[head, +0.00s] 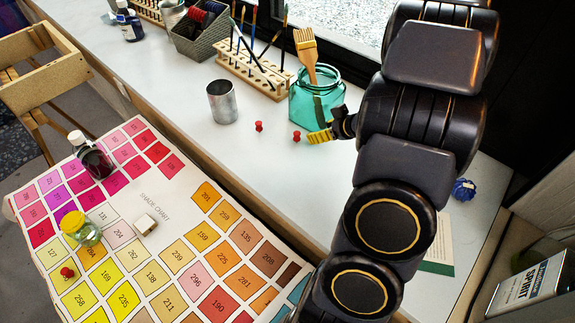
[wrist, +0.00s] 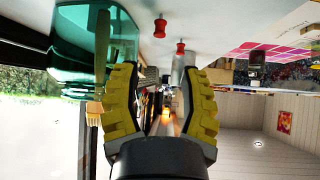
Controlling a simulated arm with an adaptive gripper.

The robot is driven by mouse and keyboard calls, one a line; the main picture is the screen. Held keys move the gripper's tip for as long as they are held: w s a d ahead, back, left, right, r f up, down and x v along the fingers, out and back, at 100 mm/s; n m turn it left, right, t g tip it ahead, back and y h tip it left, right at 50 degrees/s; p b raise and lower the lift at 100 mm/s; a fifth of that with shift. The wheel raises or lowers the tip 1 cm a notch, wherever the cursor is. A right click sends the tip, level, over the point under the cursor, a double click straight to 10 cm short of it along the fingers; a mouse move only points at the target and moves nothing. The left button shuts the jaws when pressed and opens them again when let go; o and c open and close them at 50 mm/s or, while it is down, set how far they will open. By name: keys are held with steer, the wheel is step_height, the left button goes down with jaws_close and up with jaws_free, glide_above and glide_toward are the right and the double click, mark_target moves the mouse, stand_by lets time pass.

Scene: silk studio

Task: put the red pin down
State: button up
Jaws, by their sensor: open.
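Two red pins stand on the white worktop in the head view, one (head: 259,126) near the metal cup and one (head: 297,136) just left of my gripper (head: 320,136). A third red pin (head: 67,272) is on the shade chart. My gripper's yellow fingers are beside the front of the teal glass jar (head: 315,98). In the wrist view, which is upside down, the fingers (wrist: 157,72) are spread with no pin seen between them. Two red pins (wrist: 160,26) (wrist: 180,47) show beyond the fingertips. I cannot tell which pin the task means.
The teal jar holds a wide brush (head: 306,50) and stands against my gripper's side. A metal cup (head: 222,102), a brush rack (head: 250,72) and a grey basket (head: 198,38) line the worktop. The shade chart (head: 155,200) carries small bottles and a pale block.

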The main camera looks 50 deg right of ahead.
steer(key=w+a+r+g+h, duration=0.1)
steer(key=w+r+g+h, duration=0.25)
steer(key=r, duration=0.45)
steer(key=s+a+r+m+g+h, duration=0.1)
steer(key=s+a+r+g, duration=0.15)
steer(key=a, duration=0.45)
steer(key=s+a+n+g+y, duration=0.1)
steer(key=s+a, duration=0.3)
steer(key=a, duration=0.4)
steer(key=s+a+r+g+y, duration=0.1)
steer(key=s+a+g+y, duration=0.1)
steer(key=s+a, duration=0.3)
steer(key=s+a+r+n+g+y, duration=0.1)
steer(key=s+a+y, duration=0.2)
steer(key=a, duration=0.9)
steer(key=shift+s+a+n+g, duration=0.15)
steer(key=shift+s+n+g, duration=0.15)
steer(key=shift+s, duration=0.75)
